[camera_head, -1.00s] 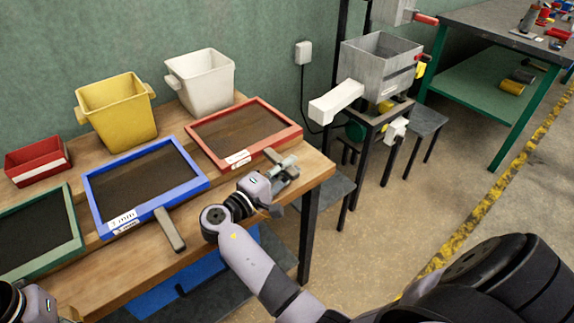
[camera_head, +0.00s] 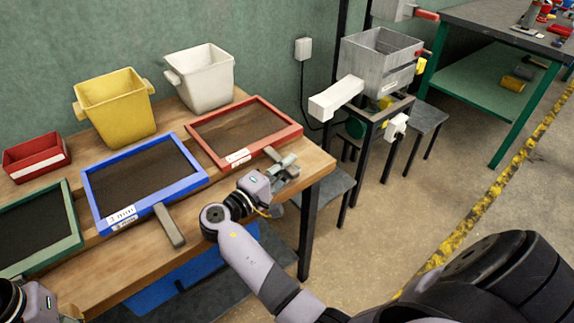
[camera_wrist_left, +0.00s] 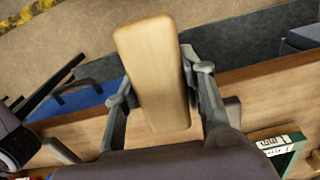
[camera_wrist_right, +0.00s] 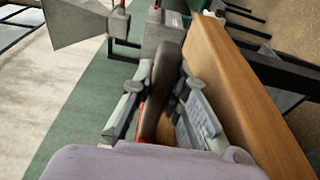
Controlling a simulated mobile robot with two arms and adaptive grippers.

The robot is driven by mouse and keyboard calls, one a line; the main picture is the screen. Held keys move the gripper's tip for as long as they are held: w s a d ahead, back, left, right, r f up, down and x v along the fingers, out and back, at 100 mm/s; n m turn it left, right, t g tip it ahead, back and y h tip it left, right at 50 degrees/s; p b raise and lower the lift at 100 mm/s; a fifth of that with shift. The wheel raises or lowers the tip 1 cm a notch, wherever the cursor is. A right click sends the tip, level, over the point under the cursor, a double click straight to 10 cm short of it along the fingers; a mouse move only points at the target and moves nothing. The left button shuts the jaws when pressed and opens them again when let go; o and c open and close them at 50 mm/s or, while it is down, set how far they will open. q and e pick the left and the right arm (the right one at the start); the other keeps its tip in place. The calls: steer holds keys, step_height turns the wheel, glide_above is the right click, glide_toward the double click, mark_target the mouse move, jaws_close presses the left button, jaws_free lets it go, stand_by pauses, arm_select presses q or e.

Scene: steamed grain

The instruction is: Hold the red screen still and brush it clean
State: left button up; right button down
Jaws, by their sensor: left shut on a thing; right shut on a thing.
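The red screen (camera_head: 283,139), a red-framed tray with a brown mesh, lies on the right end of the wooden bench. My right gripper (camera_head: 281,172) is at its front edge, shut on the screen's grey-brown handle. The right wrist view shows the handle (camera_wrist_right: 163,82) between the fingers. My left gripper (camera_wrist_left: 158,88) is shut on a pale wooden block (camera_wrist_left: 150,60), which looks like the back of the brush. Its bristles are hidden. In the head view only part of my left arm shows at the bottom left corner.
A blue screen (camera_head: 97,209) with its own handle (camera_head: 169,227) and a green screen (camera_head: 74,215) lie left of the red one. Behind stand a yellow bucket (camera_head: 115,108), a white bucket (camera_head: 206,80) and a red bin (camera_head: 36,155). A metal machine (camera_head: 380,62) stands beyond the bench.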

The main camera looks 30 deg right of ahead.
arm_select(q)
steer(key=shift+f, duration=0.1)
arm_select(e)
steer(key=shift+f, duration=0.1)
stand_by(0.4)
steer(key=c, duration=1.6)
jaws_free()
steer(key=shift+o, duration=0.6)
steer(key=shift+f, duration=0.1)
